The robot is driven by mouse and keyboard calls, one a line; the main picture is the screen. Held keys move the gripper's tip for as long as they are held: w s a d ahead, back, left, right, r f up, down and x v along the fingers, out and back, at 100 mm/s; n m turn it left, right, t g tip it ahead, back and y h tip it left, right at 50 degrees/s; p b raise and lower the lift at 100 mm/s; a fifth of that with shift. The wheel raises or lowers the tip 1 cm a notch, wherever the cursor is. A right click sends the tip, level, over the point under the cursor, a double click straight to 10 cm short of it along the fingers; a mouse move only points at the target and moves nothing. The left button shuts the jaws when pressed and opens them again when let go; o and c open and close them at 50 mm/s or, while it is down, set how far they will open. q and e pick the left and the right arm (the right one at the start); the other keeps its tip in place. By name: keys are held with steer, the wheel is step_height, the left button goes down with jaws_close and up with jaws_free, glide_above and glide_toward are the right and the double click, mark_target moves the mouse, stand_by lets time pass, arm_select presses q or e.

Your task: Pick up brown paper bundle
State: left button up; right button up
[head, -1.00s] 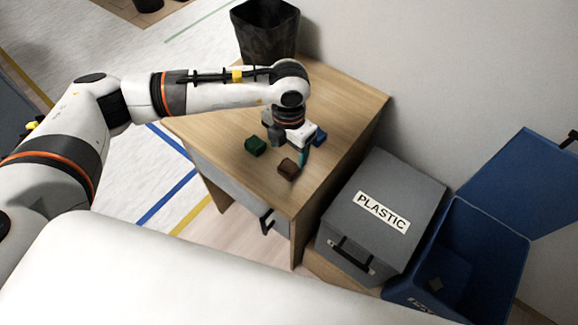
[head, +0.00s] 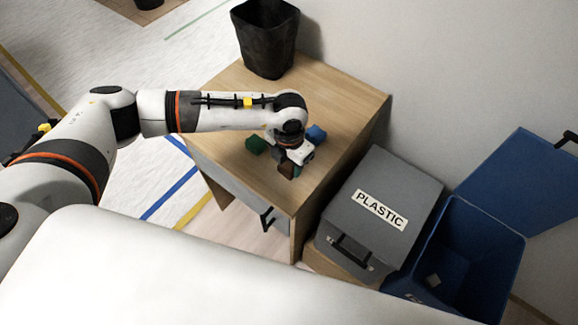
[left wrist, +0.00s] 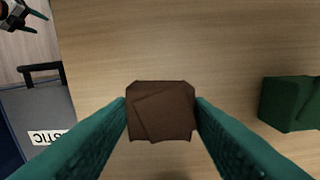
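The brown paper bundle (left wrist: 160,112) is a small dark brown block between the two green fingers of my left gripper (left wrist: 161,105) in the left wrist view. Both fingertips lie flush against its sides, and no gap shows. In the head view the bundle (head: 287,169) is partly hidden under my left gripper (head: 290,160), near the desk's front edge. It appears to be at desk height. My right gripper (left wrist: 27,17) shows small in the top left of the left wrist view, with its fingers apart and empty, away from the bundle.
A green block (head: 256,146) and a blue block (head: 316,133) lie near the left gripper on the wooden desk (head: 340,100). A black bin (head: 266,40) stands at the desk's back. A grey PLASTIC box (head: 380,200) and an open blue bin (head: 470,250) stand to the right.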

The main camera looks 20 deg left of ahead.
arm_select(q)
steer(key=c, duration=0.3)
steer(key=shift+c, duration=0.2)
